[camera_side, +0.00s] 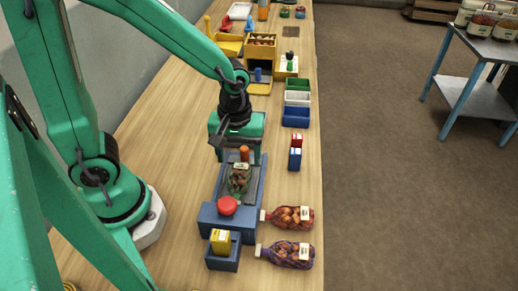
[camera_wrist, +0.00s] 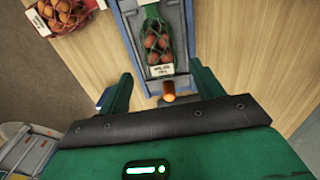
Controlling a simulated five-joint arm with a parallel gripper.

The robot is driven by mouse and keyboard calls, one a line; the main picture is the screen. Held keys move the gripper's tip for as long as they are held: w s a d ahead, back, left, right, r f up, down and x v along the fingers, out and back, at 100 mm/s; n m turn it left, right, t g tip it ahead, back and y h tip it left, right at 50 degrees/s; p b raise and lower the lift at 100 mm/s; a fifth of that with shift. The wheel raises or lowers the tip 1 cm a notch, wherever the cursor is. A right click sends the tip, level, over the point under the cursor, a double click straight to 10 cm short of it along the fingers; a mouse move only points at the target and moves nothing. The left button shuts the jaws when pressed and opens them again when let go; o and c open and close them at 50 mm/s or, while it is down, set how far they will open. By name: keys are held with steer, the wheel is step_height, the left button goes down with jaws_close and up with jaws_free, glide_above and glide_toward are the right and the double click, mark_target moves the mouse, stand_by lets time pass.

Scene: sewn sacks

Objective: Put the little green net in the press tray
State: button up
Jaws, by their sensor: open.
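The little green net (camera_side: 239,180) holds brown round things and lies in the grey-blue press tray (camera_side: 223,180). In the wrist view the green net (camera_wrist: 157,42) lies lengthwise in the tray (camera_wrist: 128,22), its white label towards me. My gripper (camera_side: 236,155) is above the tray's far end, beyond the net. In the wrist view my gripper (camera_wrist: 162,80) is open, its two green fingers apart, with nothing held. An orange peg (camera_wrist: 168,90) shows between the fingers. A red knob (camera_side: 228,205) stands at the tray's near end.
Two red and purple nets (camera_side: 292,217) (camera_side: 290,254) lie right of the press near the table edge. A blue box with a yellow pack (camera_side: 221,241) stands in front. Red and blue packs (camera_side: 295,150) and coloured bins (camera_side: 297,100) stand behind at right. Bare wood lies left of the press.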

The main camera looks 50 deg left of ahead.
mark_target(238, 171)
steer(key=shift+r, duration=2.7)
steer(key=s+a+r+m+t, duration=0.4)
steer(key=a+r+m, duration=0.3)
steer(key=r+m, duration=0.2)
steer(key=shift+s+r+t, duration=0.4)
steer(key=shift+r+t, duration=0.3)
steer(key=shift+c, duration=0.3)
